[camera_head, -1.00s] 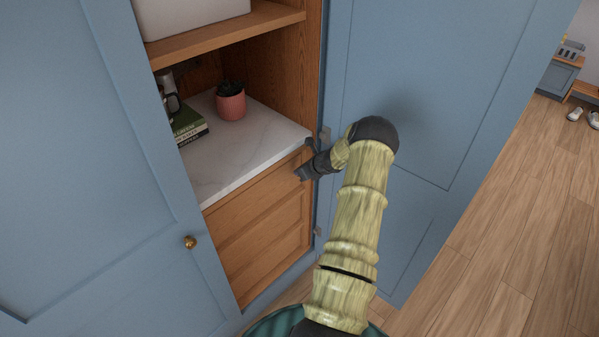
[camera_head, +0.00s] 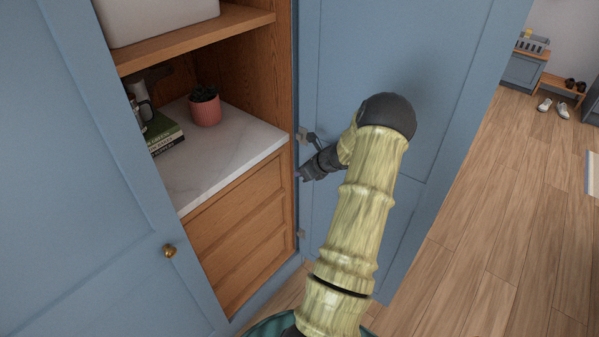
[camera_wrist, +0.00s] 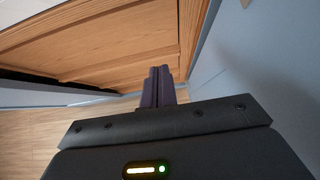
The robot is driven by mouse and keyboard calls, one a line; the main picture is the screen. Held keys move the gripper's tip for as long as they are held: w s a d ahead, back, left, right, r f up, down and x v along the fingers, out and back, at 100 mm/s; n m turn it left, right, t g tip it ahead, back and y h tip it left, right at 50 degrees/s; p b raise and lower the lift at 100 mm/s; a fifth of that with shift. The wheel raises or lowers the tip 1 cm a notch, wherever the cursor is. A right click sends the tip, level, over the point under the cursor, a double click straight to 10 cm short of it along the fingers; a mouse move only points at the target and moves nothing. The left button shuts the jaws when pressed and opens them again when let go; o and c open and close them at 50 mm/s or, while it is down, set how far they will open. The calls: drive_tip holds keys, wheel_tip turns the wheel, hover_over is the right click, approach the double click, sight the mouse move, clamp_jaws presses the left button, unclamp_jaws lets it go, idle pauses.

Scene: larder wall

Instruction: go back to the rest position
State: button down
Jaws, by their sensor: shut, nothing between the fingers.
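My gripper (camera_head: 303,175) is at the end of my bent arm, in front of the right edge of the open cupboard, beside the open blue door (camera_head: 390,70). In the wrist view, my gripper (camera_wrist: 159,75) has its two dark fingers together with nothing between them. Its fingers point towards the wooden drawer fronts (camera_wrist: 110,45). In the head view I cannot tell whether the fingertips touch the cupboard frame.
The cupboard holds a marble worktop (camera_head: 225,160) with a potted plant (camera_head: 205,108) and books (camera_head: 162,135). Another blue door (camera_head: 60,180) with a brass knob (camera_head: 169,251) is at left. Free wooden floor (camera_head: 490,200) lies to the right.

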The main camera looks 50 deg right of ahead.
drive_tip(key=shift+a, duration=0.1)
drive_tip(key=a+r+n+g+y+p, duration=0.1)
drive_tip(key=a+r+n+g, duration=0.1)
drive_tip(key=a+r+n, duration=0.5)
drive_tip(key=a+r+n+g+p, duration=0.15)
drive_tip(key=a+n, duration=0.25)
drive_tip(key=a, duration=0.6)
drive_tip(key=a+r+n+g+y+p, duration=0.1)
drive_tip(key=a+r+n+g, duration=0.15)
drive_tip(key=a+n, duration=0.5)
drive_tip(key=s+a+r+n+h+p, duration=0.1)
drive_tip(key=s+a+r+n+p, duration=0.1)
drive_tip(key=s+a+r+n, duration=0.3)
drive_tip(key=s+a+r+n+h+p, duration=0.1)
drive_tip(key=s+a+r+n+p, duration=0.1)
drive_tip(key=s+a+r+n, duration=0.3)
drive_tip(key=s+a+n, duration=0.4)
drive_tip(key=a+n, duration=0.2)
drive_tip(key=a, duration=0.1)
drive_tip(key=shift+a+r+n+h, duration=0.15)
drive_tip(key=shift+a+n+h, duration=0.05)
drive_tip(key=shift+n+h, duration=0.15)
drive_tip(key=shift+s, duration=0.1)
